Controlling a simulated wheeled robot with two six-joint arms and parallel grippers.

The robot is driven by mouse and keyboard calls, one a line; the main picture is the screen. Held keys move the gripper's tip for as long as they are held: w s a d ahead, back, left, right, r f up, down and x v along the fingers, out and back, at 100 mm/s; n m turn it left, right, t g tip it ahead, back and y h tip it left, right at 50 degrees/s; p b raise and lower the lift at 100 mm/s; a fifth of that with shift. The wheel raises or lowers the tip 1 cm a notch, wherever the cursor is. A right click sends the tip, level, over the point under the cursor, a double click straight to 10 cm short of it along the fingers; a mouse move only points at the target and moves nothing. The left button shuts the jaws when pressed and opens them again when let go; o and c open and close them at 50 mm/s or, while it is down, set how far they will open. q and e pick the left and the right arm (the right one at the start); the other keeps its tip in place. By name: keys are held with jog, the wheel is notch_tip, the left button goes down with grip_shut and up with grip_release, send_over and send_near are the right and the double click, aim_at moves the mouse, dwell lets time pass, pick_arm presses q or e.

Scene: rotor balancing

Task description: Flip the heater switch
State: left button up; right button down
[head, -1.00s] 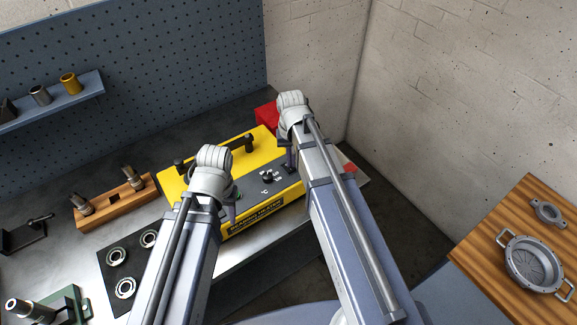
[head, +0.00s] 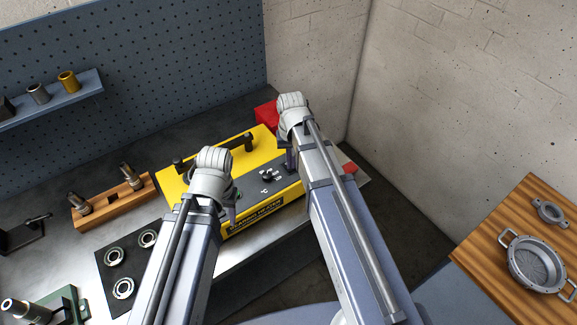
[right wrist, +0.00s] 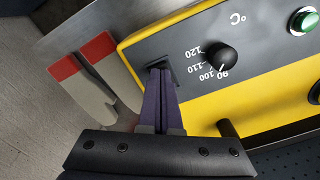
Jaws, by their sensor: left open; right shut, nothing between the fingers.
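The yellow bearing heater (head: 255,150) stands on the bench with a dark grey control panel. In the right wrist view its panel (right wrist: 180,45) shows a black dial (right wrist: 222,57) marked in °C, a green lamp (right wrist: 304,20) and a black switch (right wrist: 154,64). My right gripper (right wrist: 159,75) is shut and empty, its fingertips at the switch and covering part of it. I cannot tell whether they press it or which way it is set. In the head view my right gripper (head: 288,158) is at the heater's right end. My left gripper (head: 231,208) is open at the heater's front left.
Two red-tipped grey pieces (right wrist: 88,75) lie beside the heater. A wooden block (head: 112,202) with metal parts and a dark mat (head: 110,265) with bearing rings are to the left. A wooden table (head: 500,225) with metal castings stands at the right.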

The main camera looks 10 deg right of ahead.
jog(key=shift+f, duration=0.3)
jog(key=shift+r, duration=0.15)
notch_tip(320, 180, up, 7)
jog(key=p, duration=0.6)
jog(key=shift+p, duration=0.35)
